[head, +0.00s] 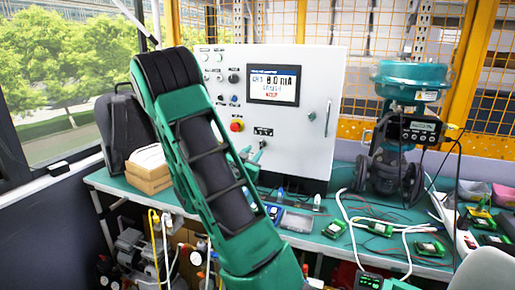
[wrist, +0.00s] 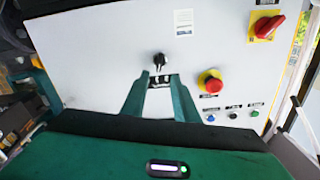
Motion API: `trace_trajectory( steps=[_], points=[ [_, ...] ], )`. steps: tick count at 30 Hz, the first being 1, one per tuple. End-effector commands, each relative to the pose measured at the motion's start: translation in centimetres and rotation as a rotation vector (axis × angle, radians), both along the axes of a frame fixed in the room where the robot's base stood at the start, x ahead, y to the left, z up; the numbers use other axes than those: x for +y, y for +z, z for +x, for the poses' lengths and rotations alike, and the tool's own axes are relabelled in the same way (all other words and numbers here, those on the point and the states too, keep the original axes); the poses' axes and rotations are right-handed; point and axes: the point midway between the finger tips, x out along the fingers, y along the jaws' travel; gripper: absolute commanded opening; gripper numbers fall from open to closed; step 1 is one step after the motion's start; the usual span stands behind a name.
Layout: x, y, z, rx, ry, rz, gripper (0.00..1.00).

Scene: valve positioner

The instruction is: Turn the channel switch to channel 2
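A white control panel (head: 300,110) stands at the back of the bench. Its screen (head: 272,84) shows a channel and mA line, too small to read surely. A small black knob (wrist: 161,61), apparently the channel switch, sits on the panel in the wrist view, with a dark label plate (wrist: 160,80) beside it. The fingertips lie just below the knob in the wrist view, over the plate's sides; contact cannot be told. In the head view my gripper (head: 251,156) is partly hidden by my arm.
A red emergency button (wrist: 210,81) and a red switch on a yellow plate (wrist: 267,26) sit right of the knob in the wrist view. A teal valve positioner (head: 400,125) stands right of the panel. Cables and small boards clutter the bench (head: 300,240).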

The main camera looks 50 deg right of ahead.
Motion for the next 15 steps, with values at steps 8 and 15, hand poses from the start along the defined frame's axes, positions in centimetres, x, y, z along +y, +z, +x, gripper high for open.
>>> trace_trajectory(
  steps=[8, 15],
  points=[
    [-4.8, 0.1, 1.2, -0.002, -0.003, -0.001, 0.27],
    [-6.9, 0.0, 1.9, -0.001, -0.001, 0.001, 0.27]
  ],
)
